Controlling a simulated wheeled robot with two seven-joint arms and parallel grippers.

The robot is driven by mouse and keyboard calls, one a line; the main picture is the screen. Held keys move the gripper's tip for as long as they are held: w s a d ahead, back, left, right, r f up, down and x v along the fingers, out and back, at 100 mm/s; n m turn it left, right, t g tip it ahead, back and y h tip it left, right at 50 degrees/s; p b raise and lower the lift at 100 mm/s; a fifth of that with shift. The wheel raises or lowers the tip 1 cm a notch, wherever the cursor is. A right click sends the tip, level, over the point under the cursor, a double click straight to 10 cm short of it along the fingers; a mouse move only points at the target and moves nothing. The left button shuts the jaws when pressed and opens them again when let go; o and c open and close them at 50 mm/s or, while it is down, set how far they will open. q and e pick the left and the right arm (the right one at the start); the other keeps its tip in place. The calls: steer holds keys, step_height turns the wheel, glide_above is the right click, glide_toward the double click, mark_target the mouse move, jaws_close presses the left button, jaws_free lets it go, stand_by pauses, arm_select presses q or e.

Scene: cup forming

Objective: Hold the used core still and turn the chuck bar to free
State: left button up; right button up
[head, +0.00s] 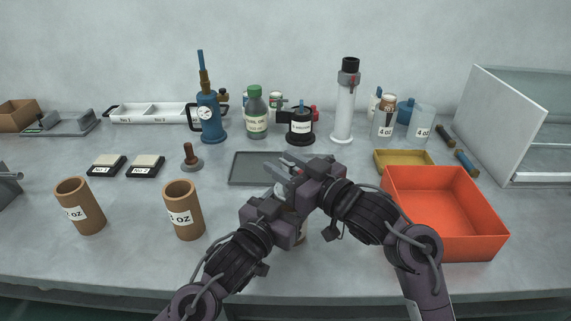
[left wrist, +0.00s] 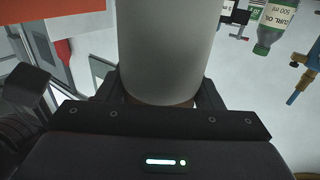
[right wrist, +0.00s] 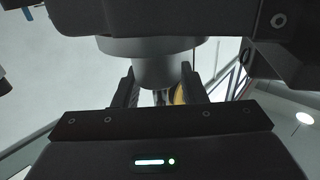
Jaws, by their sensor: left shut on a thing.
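The used core appears to be the pale grey cylinder (left wrist: 165,50) that fills the middle of the left wrist view. My left gripper (head: 284,212) is shut around it, with one finger on each side; in the head view the grippers hide most of it. My right gripper (head: 290,166) is just above and beyond the left one, very close to it.
A dark grey tray (head: 247,168) lies just behind the grippers. An orange bin (head: 445,215) stands to the right, with a yellow tray (head: 402,161) behind it. Two brown 'OZ' tubes (head: 183,212) (head: 80,208) stand at left. Bottles and tools line the back.

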steer(key=v, duration=1.2)
arm_select(q)
steer(key=o, duration=1.1)
steer(key=shift+o, duration=0.2)
steer(key=shift+s, duration=0.1)
